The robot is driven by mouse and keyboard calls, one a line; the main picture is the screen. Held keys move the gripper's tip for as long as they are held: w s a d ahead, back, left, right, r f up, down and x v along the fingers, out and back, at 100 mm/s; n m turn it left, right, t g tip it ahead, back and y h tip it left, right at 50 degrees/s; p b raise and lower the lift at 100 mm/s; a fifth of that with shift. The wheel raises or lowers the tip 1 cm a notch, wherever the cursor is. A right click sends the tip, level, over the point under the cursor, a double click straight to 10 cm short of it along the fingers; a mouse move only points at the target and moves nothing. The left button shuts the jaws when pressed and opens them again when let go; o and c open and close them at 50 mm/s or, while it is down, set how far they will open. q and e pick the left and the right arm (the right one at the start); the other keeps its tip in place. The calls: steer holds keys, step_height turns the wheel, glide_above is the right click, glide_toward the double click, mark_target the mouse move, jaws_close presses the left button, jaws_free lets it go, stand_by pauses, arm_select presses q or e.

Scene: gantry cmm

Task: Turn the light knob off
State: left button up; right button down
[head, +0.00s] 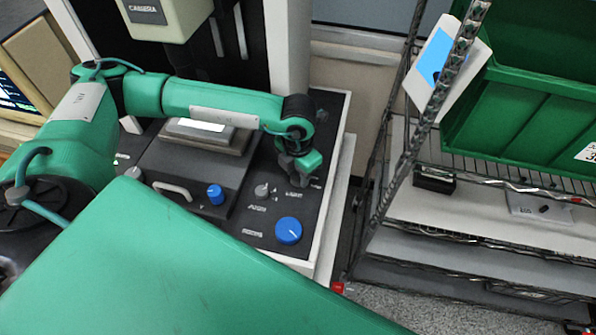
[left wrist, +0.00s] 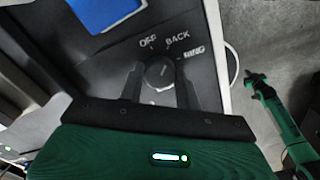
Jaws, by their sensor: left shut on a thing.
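The light knob (left wrist: 160,74) is a small grey round knob on the dark console panel. The labels OFF, BACK and RING stand around its far side in the left wrist view. My left gripper (left wrist: 160,88) has one finger on each side of the knob and is shut on it. In the head view my left gripper (head: 299,176) points down at the panel beside the light label and hides the knob. Which label the knob points to is not clear. A slim green arm (left wrist: 278,118) at the right of the left wrist view seems to be my right one; its jaws are too small to read.
On the same console (head: 233,231) are a large blue knob (head: 288,231), a smaller blue knob (head: 215,194), a grey knob (head: 262,191) and a grey handle (head: 172,190). A wire rack (head: 480,234) with a green bin (head: 530,115) stands to the right.

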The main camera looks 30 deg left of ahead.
arm_select(q)
steer(key=shift+f+n+b, duration=0.25)
steer(key=shift+n+b, duration=0.45)
steer(key=shift+b, duration=0.3)
steer(key=n+b, duration=0.6)
steer(key=n, duration=0.1)
steer(key=shift+r, duration=0.2)
steer(key=shift+b, duration=0.3)
steer(key=shift+r+n, duration=0.1)
steer(key=shift+n, duration=0.3)
